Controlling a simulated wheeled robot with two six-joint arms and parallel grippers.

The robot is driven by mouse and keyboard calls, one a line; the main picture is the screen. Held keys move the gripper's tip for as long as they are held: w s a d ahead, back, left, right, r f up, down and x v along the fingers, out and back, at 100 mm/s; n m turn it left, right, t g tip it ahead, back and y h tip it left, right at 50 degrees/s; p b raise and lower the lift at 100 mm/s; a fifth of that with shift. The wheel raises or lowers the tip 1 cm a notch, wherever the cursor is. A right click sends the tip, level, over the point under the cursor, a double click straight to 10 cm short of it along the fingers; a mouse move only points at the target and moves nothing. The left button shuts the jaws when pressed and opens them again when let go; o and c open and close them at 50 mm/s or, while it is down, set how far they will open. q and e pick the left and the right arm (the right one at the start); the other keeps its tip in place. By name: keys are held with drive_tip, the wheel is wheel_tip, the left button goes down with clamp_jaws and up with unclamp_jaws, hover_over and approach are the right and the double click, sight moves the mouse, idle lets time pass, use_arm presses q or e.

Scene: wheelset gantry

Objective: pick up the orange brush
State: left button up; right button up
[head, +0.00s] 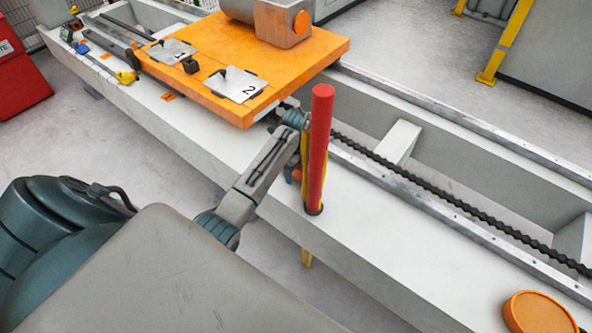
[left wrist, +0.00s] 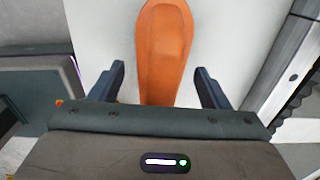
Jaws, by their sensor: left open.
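The orange brush (left wrist: 165,45) shows in the left wrist view as a long, rounded orange piece lying on a pale surface. My left gripper (left wrist: 159,70) is open, with one finger on each side of the brush and a gap on both sides. In the head view, my left arm reaches to the white beam, and the gripper is mostly hidden behind a red post. A small orange patch shows beside the post; I cannot tell whether it is the brush. My right gripper is not in view.
The red post (head: 319,140) stands upright on the white beam (head: 375,240) close to my left wrist. An orange platform (head: 215,50) with numbered plates lies behind. A round orange lid (head: 540,312) is at lower right. A dark chain (head: 440,193) runs along the gantry.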

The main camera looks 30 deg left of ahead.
use_arm(q)
drive_tip(key=c, duration=1.1)
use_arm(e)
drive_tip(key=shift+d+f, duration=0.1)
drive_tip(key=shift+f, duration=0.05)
use_arm(q)
drive_tip(key=shift+r, duration=0.2)
drive_tip(key=shift+c, duration=0.2)
